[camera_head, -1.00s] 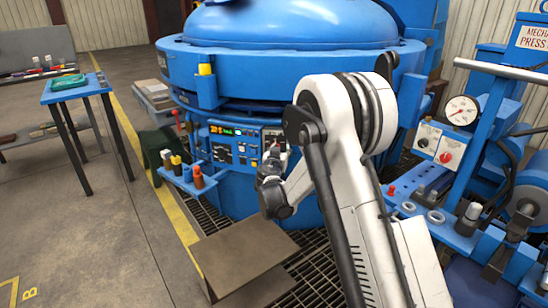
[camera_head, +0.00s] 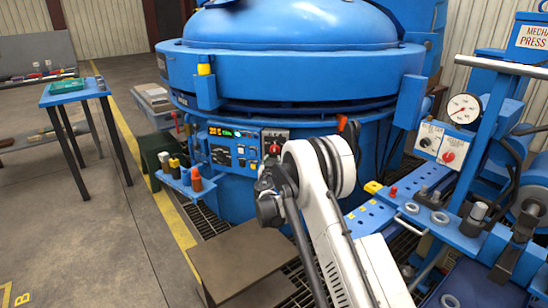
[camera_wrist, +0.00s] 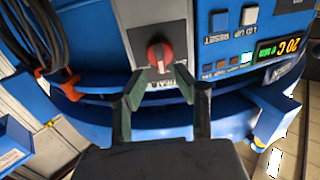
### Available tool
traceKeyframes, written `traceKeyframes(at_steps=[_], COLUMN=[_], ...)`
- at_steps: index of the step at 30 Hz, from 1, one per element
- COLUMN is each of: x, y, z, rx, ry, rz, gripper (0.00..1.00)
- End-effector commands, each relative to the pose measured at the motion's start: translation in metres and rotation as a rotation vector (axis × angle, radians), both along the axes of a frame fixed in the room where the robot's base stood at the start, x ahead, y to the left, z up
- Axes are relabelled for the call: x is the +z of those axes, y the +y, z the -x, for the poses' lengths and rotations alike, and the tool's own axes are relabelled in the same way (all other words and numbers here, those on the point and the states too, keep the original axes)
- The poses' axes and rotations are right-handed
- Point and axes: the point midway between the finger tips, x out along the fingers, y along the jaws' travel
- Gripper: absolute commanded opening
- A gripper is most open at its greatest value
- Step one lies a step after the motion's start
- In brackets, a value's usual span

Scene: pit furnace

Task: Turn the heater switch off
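The heater switch is a red rotary knob (camera_wrist: 160,55) on a grey plate, upper middle of the wrist view. In the head view the red knob (camera_head: 274,148) sits at the right end of the furnace's control panel. My gripper (camera_wrist: 159,78) is open, its two dark fingers apart and pointing at the knob. The fingertips lie just below the knob in the wrist view, one to each side, with a gap to it. Nothing is between the fingers. In the head view my wrist is just below the panel and the fingers are hard to make out.
Blue panel buttons (camera_wrist: 220,22) and a lit display (camera_wrist: 283,48) sit right of the switch in the wrist view. An orange hook with cables (camera_wrist: 68,86) hangs to its left. A small shelf with bottle-like items (camera_head: 183,181) juts out left of my wrist.

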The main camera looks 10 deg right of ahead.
Motion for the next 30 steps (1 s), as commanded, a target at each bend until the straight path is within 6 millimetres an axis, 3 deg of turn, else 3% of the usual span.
traceKeyframes(at_steps=[9, 23, 30], x=[-0.001, 0.000, 0.000], y=[-0.015, -0.018, -0.018], z=[-0.047, -0.059, -0.058], rx=[-0.001, 0.000, 0.000], ry=[0.000, 0.000, 0.000], rz=[0.000, 0.000, 0.000], gripper=[0.29, 0.29, 0.01])
